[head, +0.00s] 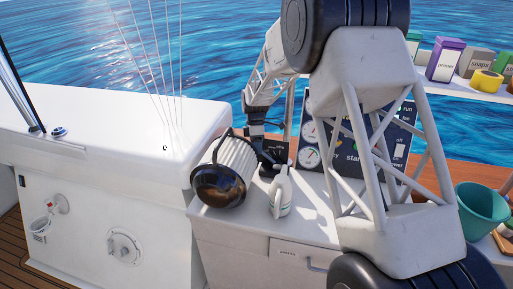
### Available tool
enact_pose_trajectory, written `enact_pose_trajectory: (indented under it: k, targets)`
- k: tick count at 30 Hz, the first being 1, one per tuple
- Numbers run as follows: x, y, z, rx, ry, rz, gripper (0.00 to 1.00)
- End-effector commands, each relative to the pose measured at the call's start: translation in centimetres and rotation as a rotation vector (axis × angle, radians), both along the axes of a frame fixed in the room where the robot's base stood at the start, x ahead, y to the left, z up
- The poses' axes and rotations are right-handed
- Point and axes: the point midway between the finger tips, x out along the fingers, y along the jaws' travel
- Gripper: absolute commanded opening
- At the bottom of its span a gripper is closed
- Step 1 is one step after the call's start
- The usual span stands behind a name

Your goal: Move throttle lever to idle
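A small dark plate (279,149) with pale lettering, too small to read surely, stands on the white counter behind the spray bottle. I cannot make out the throttle lever; it may be hidden by my gripper or blend with the dark parts there. My gripper (266,164) is dark and points down just left of this plate, beside the bottle. Its fingers are too small and dark to tell whether they are open or shut, or whether they touch anything.
A ribbed cylinder with a dark glossy end (220,186) lies left of my gripper. A white bottle (280,193) stands in front. A gauge panel (311,157) is partly behind my arm. A teal bucket (482,212) stands right; a shelf of boxes (445,60) is behind.

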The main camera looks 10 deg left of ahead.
Motion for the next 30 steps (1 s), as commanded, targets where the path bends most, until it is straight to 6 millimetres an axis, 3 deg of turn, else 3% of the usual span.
enact_pose_trajectory:
  k: [1,4,5,25,26,27,30]
  targets:
    - [0.0,0.0,0.0,0.000,0.000,0.000,0.16]
    - [0.0,0.0,0.0,0.000,0.000,0.000,0.01]
    - [0.0,0.0,0.0,0.000,0.000,0.000,0.00]
    - [0.0,-1.1,1.1,-0.001,0.000,0.000,0.00]
    - [0.0,-1.1,1.1,-0.001,0.000,0.000,0.40]
    - [0.0,-1.1,1.1,-0.001,0.000,0.000,0.46]
    - [0.0,-1.1,1.1,0.000,0.000,0.000,0.46]
